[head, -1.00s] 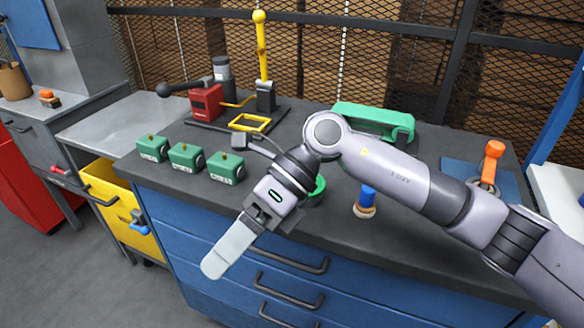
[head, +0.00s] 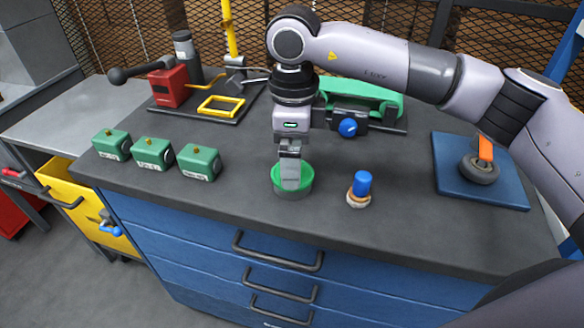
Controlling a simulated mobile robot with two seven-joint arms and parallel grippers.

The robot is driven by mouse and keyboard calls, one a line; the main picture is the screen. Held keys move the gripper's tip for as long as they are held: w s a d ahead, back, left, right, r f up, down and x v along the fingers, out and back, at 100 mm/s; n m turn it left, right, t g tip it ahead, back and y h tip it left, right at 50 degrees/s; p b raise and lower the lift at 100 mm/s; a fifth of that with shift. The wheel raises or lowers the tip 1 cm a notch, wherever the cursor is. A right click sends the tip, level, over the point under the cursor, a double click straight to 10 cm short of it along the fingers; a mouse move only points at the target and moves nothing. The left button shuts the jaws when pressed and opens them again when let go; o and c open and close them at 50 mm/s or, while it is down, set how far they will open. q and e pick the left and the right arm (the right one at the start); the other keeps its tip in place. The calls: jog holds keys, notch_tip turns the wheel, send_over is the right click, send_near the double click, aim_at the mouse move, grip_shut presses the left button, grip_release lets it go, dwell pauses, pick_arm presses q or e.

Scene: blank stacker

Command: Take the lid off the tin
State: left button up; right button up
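The tin (head: 305,188) stands on the dark bench top near its front edge, in the middle of the head view. Its green lid (head: 277,178) shows as a green top around a greyish body. My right gripper (head: 291,184) points straight down at the tin, its pale finger overlapping the green lid. I see the fingers edge-on, so their opening is hidden, and I cannot tell whether they touch the lid. My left gripper is not in view.
A blue-topped brush-like item (head: 361,188) stands close right of the tin. Several green blocks (head: 199,162) stand to the left. A blue mat (head: 510,194) with a dark round tool lies right.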

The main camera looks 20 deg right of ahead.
jog(key=shift+f, duration=1.2)
jog(key=c, duration=0.9)
jog(key=shift+r, duration=0.1)
